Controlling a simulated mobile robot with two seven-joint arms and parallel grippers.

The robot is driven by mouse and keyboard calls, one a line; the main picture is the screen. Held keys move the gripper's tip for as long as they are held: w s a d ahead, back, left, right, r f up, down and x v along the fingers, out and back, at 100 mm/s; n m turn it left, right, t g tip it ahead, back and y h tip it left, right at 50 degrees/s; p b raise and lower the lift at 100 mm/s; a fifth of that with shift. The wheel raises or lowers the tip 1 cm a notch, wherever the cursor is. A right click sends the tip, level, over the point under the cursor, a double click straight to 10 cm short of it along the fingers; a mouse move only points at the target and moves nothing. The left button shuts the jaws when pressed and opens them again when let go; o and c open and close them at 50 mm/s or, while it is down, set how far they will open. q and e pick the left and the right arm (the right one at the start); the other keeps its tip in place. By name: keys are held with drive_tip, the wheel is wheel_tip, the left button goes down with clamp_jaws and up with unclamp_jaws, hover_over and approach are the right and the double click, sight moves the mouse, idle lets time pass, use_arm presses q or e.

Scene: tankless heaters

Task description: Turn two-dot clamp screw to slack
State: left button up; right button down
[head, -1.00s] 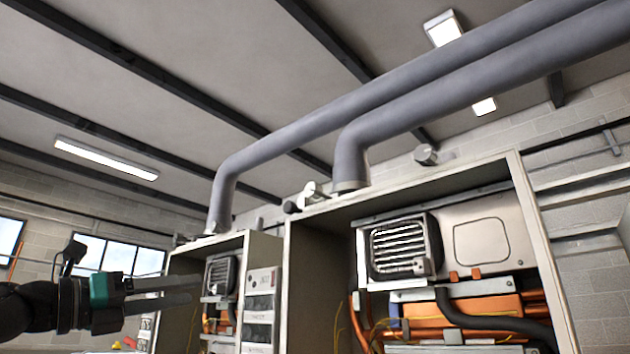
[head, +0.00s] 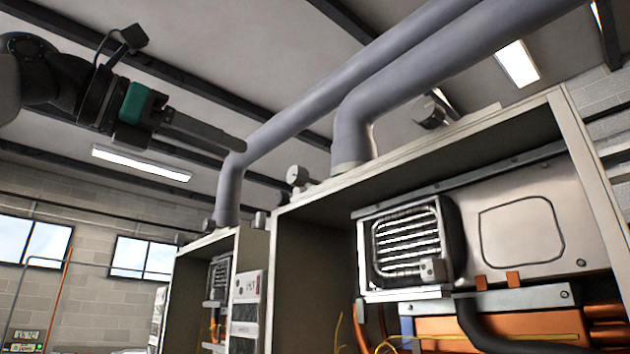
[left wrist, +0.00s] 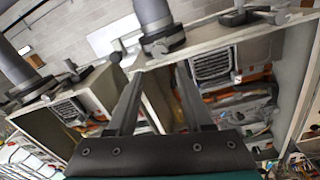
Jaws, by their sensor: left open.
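My left gripper (head: 240,146) is raised at the upper left, in front of the grey flue pipes. In the left wrist view its two fingers (left wrist: 158,72) are apart with nothing between them. A grey flue pipe (head: 352,135) rises from the top of the near heater cabinet. In the left wrist view a collar (left wrist: 163,42) with side parts surrounds a pipe's base, beyond the fingertips. Small round fittings (head: 298,176) stand by the pipe on the cabinet's top. No dot marks can be made out, so I cannot tell which is the two-dot clamp screw. My right gripper is not in view.
The near open cabinet (head: 315,240) holds a vented unit (head: 408,245) and orange pipes. A second cabinet (head: 190,290) stands to its left.

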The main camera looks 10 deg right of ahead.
sight(292, 174)
use_arm(q)
drive_tip(key=p+x, duration=0.4)
drive_tip(key=x, duration=1)
drive_tip(key=shift+w+d+f+p, duration=0.1)
drive_tip(key=shift+w+d+p, duration=0.15)
drive_tip(key=shift+p, duration=0.1)
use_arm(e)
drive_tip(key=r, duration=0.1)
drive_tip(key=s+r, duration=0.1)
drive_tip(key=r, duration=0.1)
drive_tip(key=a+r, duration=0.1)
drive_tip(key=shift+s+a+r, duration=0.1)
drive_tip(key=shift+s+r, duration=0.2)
use_arm(q)
clamp_jaws()
